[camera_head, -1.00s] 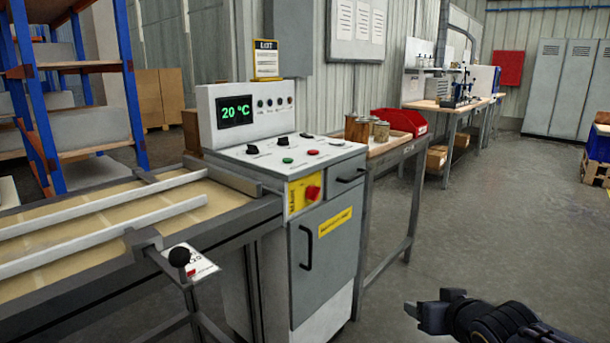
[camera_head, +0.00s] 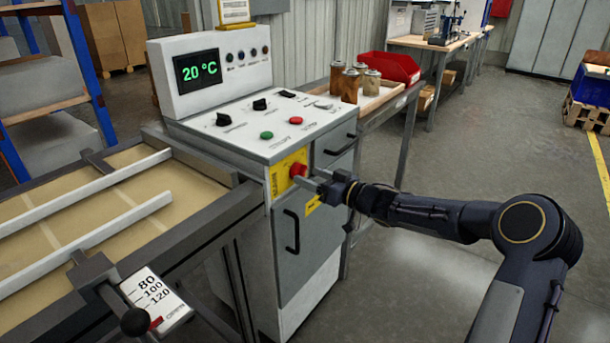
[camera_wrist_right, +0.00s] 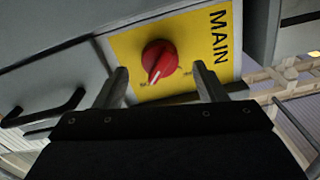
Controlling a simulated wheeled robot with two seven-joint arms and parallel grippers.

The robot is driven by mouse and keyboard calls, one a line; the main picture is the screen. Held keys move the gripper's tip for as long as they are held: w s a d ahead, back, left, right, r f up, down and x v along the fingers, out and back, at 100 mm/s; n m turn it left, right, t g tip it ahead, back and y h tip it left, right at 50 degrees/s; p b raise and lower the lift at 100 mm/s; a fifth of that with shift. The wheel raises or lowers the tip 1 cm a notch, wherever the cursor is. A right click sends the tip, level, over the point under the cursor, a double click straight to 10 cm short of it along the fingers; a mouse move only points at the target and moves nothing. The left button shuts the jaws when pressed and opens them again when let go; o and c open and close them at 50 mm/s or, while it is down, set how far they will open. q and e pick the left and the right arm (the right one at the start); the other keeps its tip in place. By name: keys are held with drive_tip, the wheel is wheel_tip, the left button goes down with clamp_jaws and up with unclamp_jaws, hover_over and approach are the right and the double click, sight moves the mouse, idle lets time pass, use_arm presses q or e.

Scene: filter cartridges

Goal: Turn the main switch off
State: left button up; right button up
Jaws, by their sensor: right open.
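The main switch is a red rotary knob (camera_head: 298,170) on a yellow plate (camera_head: 280,178) on the front of the grey control cabinet (camera_head: 262,140). The right wrist view shows the knob (camera_wrist_right: 159,60) with a pale pointer line, and the plate (camera_wrist_right: 205,45) marked MAIN. My right gripper (camera_head: 312,182) is just in front of the knob in the head view. In the wrist view its two fingers (camera_wrist_right: 162,85) are apart, one on either side of the knob's lower area, with nothing between them. I cannot tell whether they touch the plate. My left gripper is not in view.
The cabinet has a display reading 20 °C (camera_head: 197,70), and green (camera_head: 267,135) and red (camera_head: 295,120) buttons on top. A door handle (camera_head: 292,232) sits below the switch. A bench with jars (camera_head: 350,85) and a red bin (camera_head: 390,67) stands behind.

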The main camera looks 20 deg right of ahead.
sight(300, 172)
drive_tip(key=shift+x, duration=1.2)
drive_tip(key=c, duration=1)
